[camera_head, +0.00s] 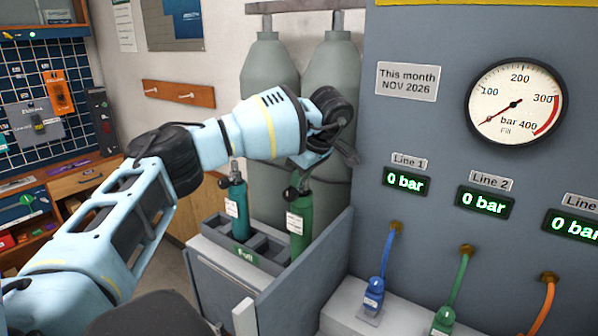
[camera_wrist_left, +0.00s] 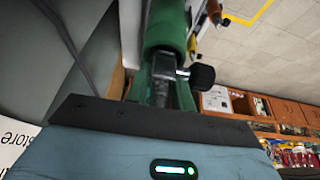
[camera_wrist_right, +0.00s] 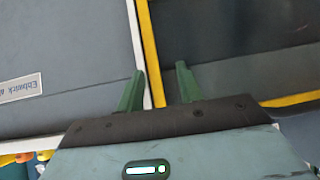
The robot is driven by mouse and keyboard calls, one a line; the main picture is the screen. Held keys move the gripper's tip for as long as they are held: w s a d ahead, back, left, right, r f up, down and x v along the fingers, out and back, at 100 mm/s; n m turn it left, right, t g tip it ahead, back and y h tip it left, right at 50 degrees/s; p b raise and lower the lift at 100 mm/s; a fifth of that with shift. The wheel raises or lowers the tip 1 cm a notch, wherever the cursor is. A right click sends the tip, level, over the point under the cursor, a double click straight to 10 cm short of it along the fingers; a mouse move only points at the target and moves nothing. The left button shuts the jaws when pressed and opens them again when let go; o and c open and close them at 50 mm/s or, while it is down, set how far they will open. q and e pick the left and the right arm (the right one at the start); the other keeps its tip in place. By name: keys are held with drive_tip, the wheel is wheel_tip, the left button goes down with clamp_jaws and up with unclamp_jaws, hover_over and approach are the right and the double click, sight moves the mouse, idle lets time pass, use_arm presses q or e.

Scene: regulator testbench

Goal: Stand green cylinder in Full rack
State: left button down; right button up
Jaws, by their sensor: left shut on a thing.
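The green cylinder (camera_head: 299,225) is upright at the right end of the Full rack (camera_head: 245,254). Its lower end meets the rack's right compartment; I cannot tell whether it bears on the rack's floor. My left gripper (camera_head: 302,180) is shut on the cylinder's top, at the valve. The left wrist view shows the green cylinder (camera_wrist_left: 166,25) and its black-knobbed valve between the fingers (camera_wrist_left: 163,92). In the right wrist view my right gripper (camera_wrist_right: 160,88) is open, with nothing between its fingers.
A teal cylinder (camera_head: 239,210) stands in the rack's left part. Empty compartments lie between the two cylinders. A grey panel (camera_head: 323,240) borders the rack on the right, beside the gauge bench with its blue hose (camera_head: 388,255). Two large grey cylinders (camera_head: 331,80) stand behind.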

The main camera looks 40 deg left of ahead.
use_arm(q)
drive_tip(key=shift+f, duration=0.5)
drive_tip(key=c, duration=1.2)
unclamp_jaws()
drive_tip(key=shift+f, duration=0.2)
use_arm(e)
drive_tip(key=shift+d, duration=0.1)
use_arm(q)
drive_tip(key=v, duration=1.2)
use_arm(e)
drive_tip(key=shift+w+r, duration=0.3)
